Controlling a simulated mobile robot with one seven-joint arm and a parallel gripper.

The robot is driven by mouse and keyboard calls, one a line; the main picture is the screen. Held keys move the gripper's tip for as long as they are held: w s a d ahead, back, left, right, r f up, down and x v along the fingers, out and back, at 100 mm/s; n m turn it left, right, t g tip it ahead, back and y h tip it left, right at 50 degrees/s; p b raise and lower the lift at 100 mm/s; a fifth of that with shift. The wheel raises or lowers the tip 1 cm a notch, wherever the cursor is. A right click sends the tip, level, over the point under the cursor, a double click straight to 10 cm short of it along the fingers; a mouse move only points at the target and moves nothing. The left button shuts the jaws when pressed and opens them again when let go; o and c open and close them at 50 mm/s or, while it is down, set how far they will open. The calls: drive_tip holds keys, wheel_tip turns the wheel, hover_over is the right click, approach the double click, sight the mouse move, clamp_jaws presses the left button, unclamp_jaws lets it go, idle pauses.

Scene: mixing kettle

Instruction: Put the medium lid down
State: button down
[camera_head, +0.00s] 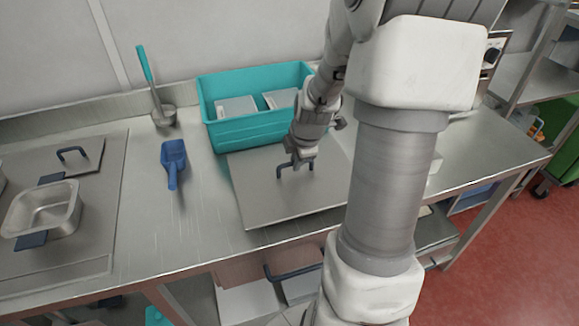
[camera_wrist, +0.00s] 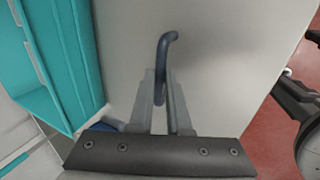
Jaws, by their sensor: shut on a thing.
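The medium lid (camera_head: 275,205) is a flat, square-edged steel plate with a dark blue bar handle (camera_head: 281,171). In the head view it lies flat over the steel counter, in front of the teal crate; I cannot tell whether it touches the counter. My gripper (camera_head: 297,163) is shut on the handle from above. In the wrist view the fingers of my gripper (camera_wrist: 164,100) clasp the dark blue handle (camera_wrist: 166,48), with the grey lid face (camera_wrist: 230,60) filling the view behind. My arm hides the lid's right side.
A teal crate (camera_head: 255,130) with pale boxes stands behind the lid. A steel pan (camera_head: 45,208) and a small lid (camera_head: 75,155) are at the far left. The counter's front edge (camera_head: 200,262) is close.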

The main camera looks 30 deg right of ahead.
sight(296, 173)
drive_tip(key=shift+f, duration=1.95)
drive_tip(key=shift+f+b, duration=0.1)
drive_tip(key=shift+b, duration=0.25)
drive_tip(key=c, duration=0.9)
unclamp_jaws()
drive_tip(key=shift+o, duration=0.2)
drive_tip(key=p+v, duration=0.3)
drive_tip(key=v, duration=0.9)
